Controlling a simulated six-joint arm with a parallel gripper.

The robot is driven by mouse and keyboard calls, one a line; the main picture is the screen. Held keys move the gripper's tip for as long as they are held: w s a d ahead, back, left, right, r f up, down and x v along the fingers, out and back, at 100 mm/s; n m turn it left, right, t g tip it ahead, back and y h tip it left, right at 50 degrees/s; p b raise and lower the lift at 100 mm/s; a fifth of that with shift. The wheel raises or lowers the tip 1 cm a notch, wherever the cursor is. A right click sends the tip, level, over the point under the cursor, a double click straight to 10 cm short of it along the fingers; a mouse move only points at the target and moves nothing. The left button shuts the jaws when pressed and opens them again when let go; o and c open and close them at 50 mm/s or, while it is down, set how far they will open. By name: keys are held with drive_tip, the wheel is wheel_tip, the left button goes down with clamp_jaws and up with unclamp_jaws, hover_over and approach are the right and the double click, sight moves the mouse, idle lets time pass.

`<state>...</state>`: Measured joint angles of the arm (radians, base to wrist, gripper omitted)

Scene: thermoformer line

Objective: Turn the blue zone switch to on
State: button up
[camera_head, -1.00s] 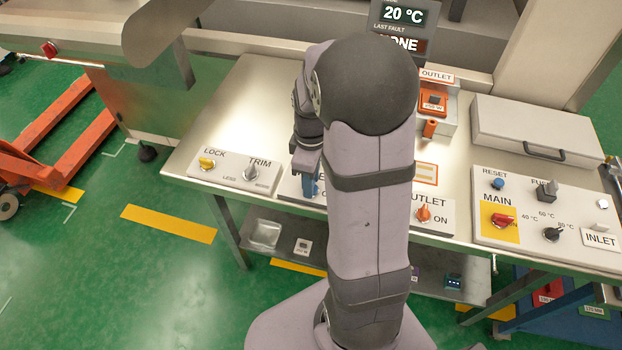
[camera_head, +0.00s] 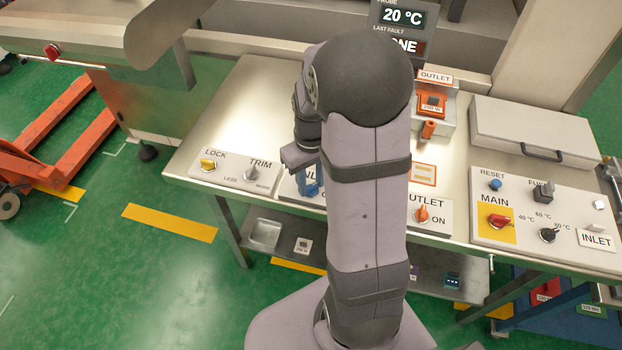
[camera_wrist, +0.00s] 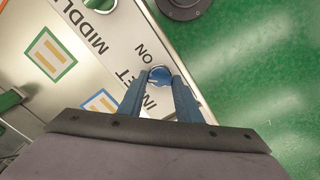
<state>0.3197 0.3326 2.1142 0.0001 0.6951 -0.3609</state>
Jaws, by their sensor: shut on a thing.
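The blue zone switch (camera_wrist: 159,75) is a round blue knob on the white inlet plate (camera_wrist: 125,50), close to the word ON in the wrist view. My gripper (camera_wrist: 160,80) is shut on the knob, with one blue finger on each side of it. Its fingers hide part of the INLET lettering, and I cannot tell which way the knob points. In the head view, my gripper (camera_head: 308,186) is down at the inlet plate (camera_head: 288,186), left of my arm. My arm and fingers hide the switch there.
The lock and trim panel (camera_head: 228,175) stands left of my gripper. The outlet switch (camera_head: 422,213) and the main switch panel (camera_head: 520,250) are to the right. My arm hides the middle of the bench. The bench's front edge is close to the inlet plate.

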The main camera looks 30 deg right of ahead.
sight(311, 186)
drive_tip(key=m, duration=0.4)
drive_tip(key=shift+m+p, duration=0.3)
drive_tip(key=m, duration=0.4)
drive_tip(key=shift+m, duration=0.4)
drive_tip(key=o, duration=1)
drive_tip(key=shift+o, duration=0.2)
drive_tip(key=shift+r, duration=0.15)
drive_tip(key=shift+r+b, duration=0.7)
drive_tip(key=shift+r, duration=2.85)
